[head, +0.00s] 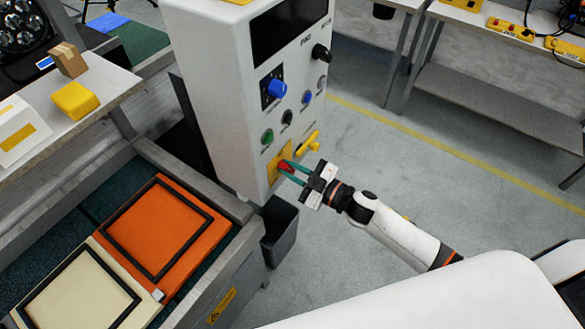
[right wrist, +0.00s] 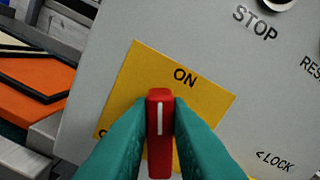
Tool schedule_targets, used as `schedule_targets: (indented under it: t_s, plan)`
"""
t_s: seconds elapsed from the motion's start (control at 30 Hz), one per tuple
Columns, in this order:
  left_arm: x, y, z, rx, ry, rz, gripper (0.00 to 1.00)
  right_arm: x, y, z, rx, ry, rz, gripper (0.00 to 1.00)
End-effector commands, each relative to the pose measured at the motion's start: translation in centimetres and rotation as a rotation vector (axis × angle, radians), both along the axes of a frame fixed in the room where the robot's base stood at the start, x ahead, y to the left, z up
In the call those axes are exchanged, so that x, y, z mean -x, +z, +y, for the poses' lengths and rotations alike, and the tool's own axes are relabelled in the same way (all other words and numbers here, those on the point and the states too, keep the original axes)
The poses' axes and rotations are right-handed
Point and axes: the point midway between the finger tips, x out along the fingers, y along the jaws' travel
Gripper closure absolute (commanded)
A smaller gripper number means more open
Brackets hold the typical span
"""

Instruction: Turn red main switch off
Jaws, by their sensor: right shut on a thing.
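The red main switch (head: 286,166) is on a yellow plate (head: 275,170) low on the front of a white control cabinet (head: 215,90). My right gripper (head: 288,171) is at the switch with its green fingers shut on the red handle. In the right wrist view the red handle (right wrist: 160,130) with a white line stands between the two fingers. The line points up toward the word ON on the yellow plate (right wrist: 180,85). The lower part of the plate is hidden by the fingers. My left gripper is not in view.
An orange panel (head: 165,225) lies on the left. The floor to the right is clear.

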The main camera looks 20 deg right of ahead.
Motion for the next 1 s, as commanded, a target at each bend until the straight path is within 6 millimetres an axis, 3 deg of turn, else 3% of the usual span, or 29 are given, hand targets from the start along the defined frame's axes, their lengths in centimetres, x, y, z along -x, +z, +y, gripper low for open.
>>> schedule_targets:
  t_s: [1.0]
  plan:
    - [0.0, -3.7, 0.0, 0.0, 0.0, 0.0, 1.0, 0.5, -1.3, 0.7, 0.723, 0.001, -0.566, 1.0]
